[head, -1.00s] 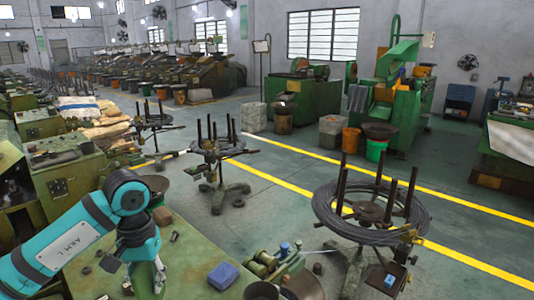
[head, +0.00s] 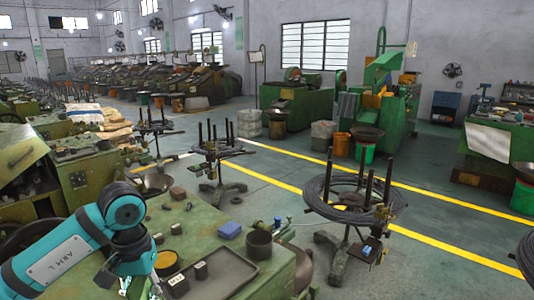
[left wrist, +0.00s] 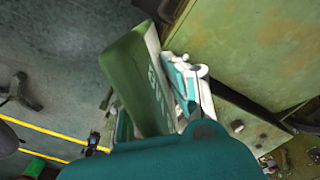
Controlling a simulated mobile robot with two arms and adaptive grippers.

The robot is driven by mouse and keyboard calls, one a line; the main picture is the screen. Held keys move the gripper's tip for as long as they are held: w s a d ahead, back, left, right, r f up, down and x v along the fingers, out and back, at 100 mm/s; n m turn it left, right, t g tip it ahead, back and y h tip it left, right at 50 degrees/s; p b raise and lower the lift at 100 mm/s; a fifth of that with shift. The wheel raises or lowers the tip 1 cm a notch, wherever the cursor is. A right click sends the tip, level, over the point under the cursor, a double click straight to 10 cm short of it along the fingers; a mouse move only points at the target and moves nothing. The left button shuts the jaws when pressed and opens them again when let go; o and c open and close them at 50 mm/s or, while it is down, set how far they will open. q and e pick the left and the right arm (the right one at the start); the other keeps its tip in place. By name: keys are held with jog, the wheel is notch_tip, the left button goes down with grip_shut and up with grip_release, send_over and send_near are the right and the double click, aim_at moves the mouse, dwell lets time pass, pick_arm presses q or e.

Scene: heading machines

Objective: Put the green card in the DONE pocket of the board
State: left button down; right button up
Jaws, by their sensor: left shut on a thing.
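My left gripper (left wrist: 185,88) is shut on a green card (left wrist: 142,82) with pale lettering. In the left wrist view the card stands tilted beside the white and teal fingers, above the floor near a green machine surface. My right gripper is not in view.
A green bench top (head: 190,225) beside my left arm carries a dark tray (head: 245,280), a blue block (head: 230,230) and a dark cup (head: 259,243). A wire coil stand (head: 350,205) is at the right. Open floor (head: 275,205) lies between the stands.

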pick_arm(q)
jog(key=s+d+f+b, duration=0.3)
jog(key=s+d+f, duration=0.2)
jog(key=s+f, duration=0.4)
jog(key=s, duration=0.2)
jog(key=shift+s+d+f+m, duration=0.15)
jog(key=shift+s+f+m, duration=0.15)
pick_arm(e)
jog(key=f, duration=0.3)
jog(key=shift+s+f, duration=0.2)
